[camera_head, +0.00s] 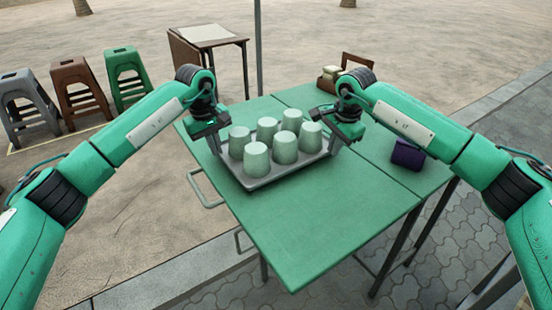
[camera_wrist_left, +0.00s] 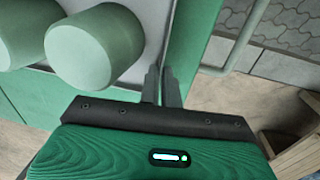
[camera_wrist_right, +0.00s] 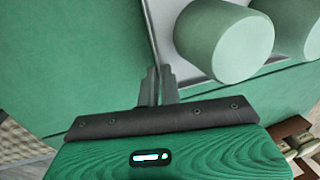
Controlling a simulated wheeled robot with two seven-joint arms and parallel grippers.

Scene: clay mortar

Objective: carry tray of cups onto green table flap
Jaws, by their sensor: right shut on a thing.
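The cups hide part of the tray floor.
A dark purple object (camera_head: 408,154) lies on the table's right section (camera_head: 375,147). A small wooden box with pale items (camera_head: 331,77) is at the far edge. A pole (camera_head: 258,50) rises behind. Stools (camera_head: 80,85) and a small table (camera_head: 207,37) stand beyond. The table's front is clear.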

